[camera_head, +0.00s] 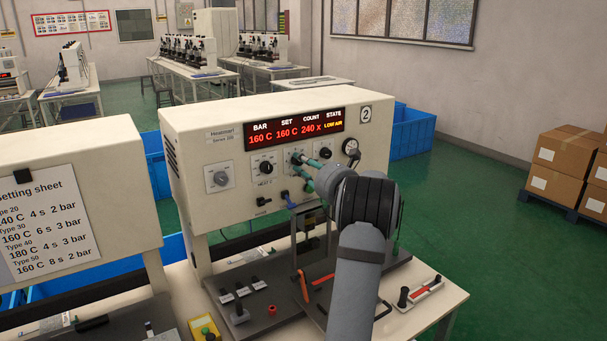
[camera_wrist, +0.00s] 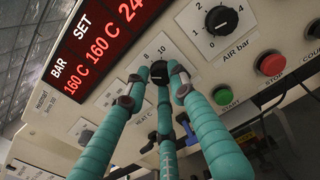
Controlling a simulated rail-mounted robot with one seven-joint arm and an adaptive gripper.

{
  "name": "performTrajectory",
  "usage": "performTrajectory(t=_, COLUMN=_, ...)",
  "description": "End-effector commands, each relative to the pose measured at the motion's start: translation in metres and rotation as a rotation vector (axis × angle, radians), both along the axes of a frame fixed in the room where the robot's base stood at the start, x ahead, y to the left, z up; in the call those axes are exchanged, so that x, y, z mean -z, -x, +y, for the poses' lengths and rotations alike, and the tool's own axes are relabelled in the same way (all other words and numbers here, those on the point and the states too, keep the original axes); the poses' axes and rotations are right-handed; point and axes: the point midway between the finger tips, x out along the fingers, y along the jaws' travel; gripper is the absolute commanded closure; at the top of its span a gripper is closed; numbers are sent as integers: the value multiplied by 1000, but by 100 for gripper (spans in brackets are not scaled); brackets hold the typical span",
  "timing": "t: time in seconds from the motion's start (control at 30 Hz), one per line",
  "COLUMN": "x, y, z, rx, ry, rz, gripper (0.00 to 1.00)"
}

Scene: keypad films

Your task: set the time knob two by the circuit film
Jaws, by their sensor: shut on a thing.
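The time knob of press two (camera_head: 235,115) is a small black knob (camera_wrist: 159,70) on its cream front panel, below the red display. The figures 8 and 10 show beside it in the wrist view. My gripper (camera_wrist: 158,78) has teal fingers and is shut on this knob, with fingertips on either side of it. In the head view my gripper (camera_head: 302,168) reaches the panel from the right. The knob's pointer cannot be read. The display (camera_head: 295,127) reads 160 C, 160 C, 240 x and LOW AIR. I cannot make out the circuit film.
The heat knob (camera_head: 264,168) is left of my gripper. The air knob (camera_wrist: 221,20), green start button (camera_wrist: 223,96) and red stop button (camera_wrist: 271,63) are close on the right. A setting sheet (camera_head: 45,222) hangs on the left press. Levers and a red handle stand on the bed below.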

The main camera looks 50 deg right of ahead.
Motion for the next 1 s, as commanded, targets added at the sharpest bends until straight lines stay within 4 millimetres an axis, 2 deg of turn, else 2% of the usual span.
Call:
performTrajectory(t=0.33, x=-9, y=1, z=-1, rx=4, ry=32, rz=-4, gripper=100)
performTrajectory(t=0.37, x=-9, y=1, z=-1, rx=4, ry=33, rz=-5, gripper=75)
performTrajectory(t=0.63, x=-6, y=1, z=-1, rx=4, ry=30, rz=0, gripper=59)
performTrajectory(t=1.0, x=-3, y=5, z=1, rx=2, ry=27, rz=5, gripper=59)
